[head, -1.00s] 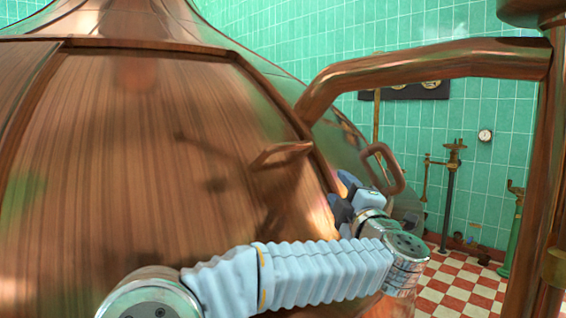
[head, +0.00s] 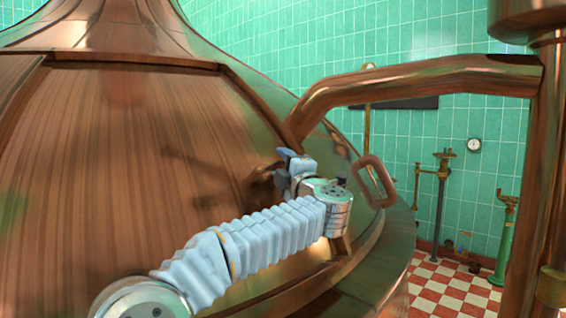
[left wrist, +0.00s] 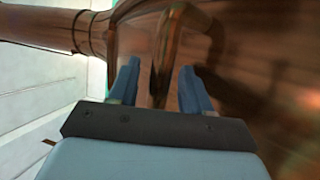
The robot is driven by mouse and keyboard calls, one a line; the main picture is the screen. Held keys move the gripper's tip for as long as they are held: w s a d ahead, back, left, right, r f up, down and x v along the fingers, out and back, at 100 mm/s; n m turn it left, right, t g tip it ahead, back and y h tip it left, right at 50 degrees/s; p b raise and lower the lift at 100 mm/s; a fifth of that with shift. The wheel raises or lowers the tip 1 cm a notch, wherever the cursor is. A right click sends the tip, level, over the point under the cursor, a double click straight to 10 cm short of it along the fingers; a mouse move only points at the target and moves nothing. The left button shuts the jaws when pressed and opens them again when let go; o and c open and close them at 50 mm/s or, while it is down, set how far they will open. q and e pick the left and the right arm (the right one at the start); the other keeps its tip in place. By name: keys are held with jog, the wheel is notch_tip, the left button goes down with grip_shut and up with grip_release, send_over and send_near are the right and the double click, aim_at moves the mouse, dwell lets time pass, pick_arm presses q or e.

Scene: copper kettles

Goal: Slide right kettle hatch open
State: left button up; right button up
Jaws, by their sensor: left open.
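A large copper kettle (head: 130,92) fills the left and middle of the head view. Its broad, brown, streaked hatch (head: 120,170) covers the near side of the dome and looks closed. A small copper bar handle sits near the hatch's right edge, mostly hidden behind my left gripper (head: 285,162) in the head view. In the left wrist view, my left gripper (left wrist: 160,88) is open, with its two blue fingers on either side of the copper handle (left wrist: 170,45). I cannot tell whether the fingers touch it. My right gripper is not in view.
A second copper loop handle (head: 376,181) stands just right of my left wrist. A thick copper pipe (head: 420,80) runs from the kettle to an upright pipe on the right. Green-tiled wall and a red-and-white checked floor (head: 450,290) lie beyond.

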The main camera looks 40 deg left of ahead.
pick_arm(q)
jog(key=shift+a, duration=0.1)
grip_shut()
dwell(0.3)
